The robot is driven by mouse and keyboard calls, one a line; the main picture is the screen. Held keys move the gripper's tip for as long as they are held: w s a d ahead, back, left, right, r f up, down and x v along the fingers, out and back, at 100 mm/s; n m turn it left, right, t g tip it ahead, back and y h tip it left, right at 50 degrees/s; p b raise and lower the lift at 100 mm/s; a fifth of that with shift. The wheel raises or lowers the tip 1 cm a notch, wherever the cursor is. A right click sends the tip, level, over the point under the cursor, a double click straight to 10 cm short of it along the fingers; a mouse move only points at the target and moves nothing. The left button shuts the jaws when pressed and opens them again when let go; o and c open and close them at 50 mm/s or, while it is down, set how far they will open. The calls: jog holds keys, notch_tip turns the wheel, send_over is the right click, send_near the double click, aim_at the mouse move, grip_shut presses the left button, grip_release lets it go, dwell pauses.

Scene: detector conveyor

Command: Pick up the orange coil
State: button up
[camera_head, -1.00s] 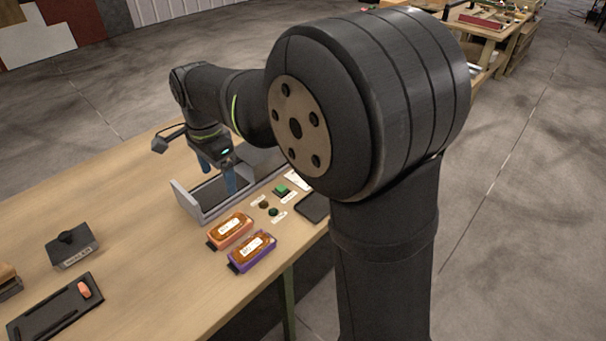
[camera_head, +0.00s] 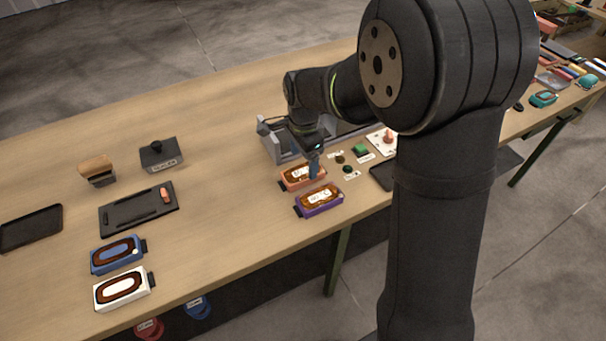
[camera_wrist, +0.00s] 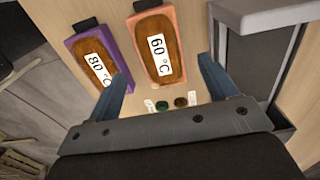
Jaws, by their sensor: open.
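The orange coil (camera_head: 298,178) lies on the table in front of the grey conveyor housing. In the wrist view the orange coil (camera_wrist: 158,45) shows a copper winding and a "60 °C" label, and it lies ahead of the fingers, between their lines. My gripper (camera_head: 314,168) is over the orange coil's right part in the head view, its fingers partly hiding it. In the wrist view my gripper (camera_wrist: 165,85) has its two blue fingers wide apart with nothing between them. Whether a finger touches the coil cannot be told.
A purple coil (camera_head: 320,199), labelled "80 °C" in the wrist view (camera_wrist: 97,62), lies close beside the orange one. The grey conveyor housing (camera_head: 270,143) stands behind. Small round buttons (camera_wrist: 162,105) lie nearby. Blue (camera_head: 95,262) and white (camera_head: 102,297) coils lie far left.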

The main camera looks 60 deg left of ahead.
aim_at(303, 172)
notch_tip(303, 172, down, 4)
jog(key=shift+a+f, duration=0.1)
jog(key=shift+f, duration=0.15)
jog(key=shift+c, duration=0.5)
jog(key=c, duration=1.1)
jog(key=shift+r, duration=0.2)
jog(key=shift+c, duration=0.2)
